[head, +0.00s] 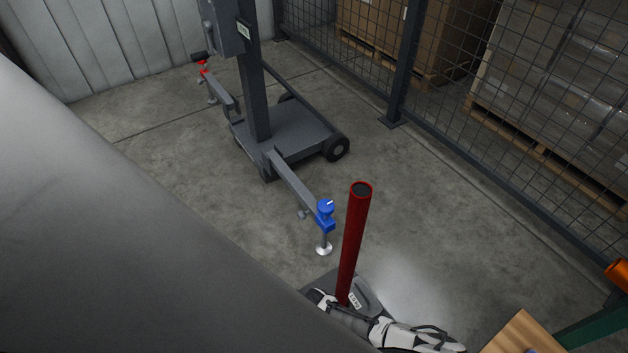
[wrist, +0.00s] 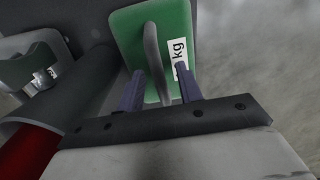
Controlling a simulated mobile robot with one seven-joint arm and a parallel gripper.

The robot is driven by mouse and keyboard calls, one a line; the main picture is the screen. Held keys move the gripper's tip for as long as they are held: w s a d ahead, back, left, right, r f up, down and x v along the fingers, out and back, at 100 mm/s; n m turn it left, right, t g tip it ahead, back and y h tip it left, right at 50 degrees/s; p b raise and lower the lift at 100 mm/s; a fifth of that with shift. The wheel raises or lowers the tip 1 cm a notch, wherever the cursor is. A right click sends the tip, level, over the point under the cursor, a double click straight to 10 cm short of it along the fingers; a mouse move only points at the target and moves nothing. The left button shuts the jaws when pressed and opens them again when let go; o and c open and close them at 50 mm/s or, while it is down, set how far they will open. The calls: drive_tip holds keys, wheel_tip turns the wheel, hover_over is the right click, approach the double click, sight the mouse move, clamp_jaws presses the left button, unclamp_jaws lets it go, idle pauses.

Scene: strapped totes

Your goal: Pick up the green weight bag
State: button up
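The green weight bag (wrist: 126,38) is at the top middle of the wrist view, with a white kg label and a grey loop handle (wrist: 153,55). My gripper (wrist: 161,75) has its two bluish fingers apart, one on each side of the handle, with gaps showing beside it. The fingers reach over the bag's face. The bag's near end is hidden by my gripper. In the head view I cannot make out the green bag; my forearm and wrist cover the area beside the red post (head: 354,240).
A second, grey-green labelled bag (wrist: 28,70) lies left of the post's dark sleeve (wrist: 75,85). The post stands on a dark base (head: 318,284). A grey wheeled lift (head: 290,128) with a blue-knobbed leg stands behind. A wooden top (head: 520,335) is at lower right. Mesh fencing runs along the right.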

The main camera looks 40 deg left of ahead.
drive_tip(key=shift+f, duration=0.35)
drive_tip(key=shift+c, duration=0.4)
clamp_jaws()
drive_tip(key=shift+r, duration=0.1)
idle(0.8)
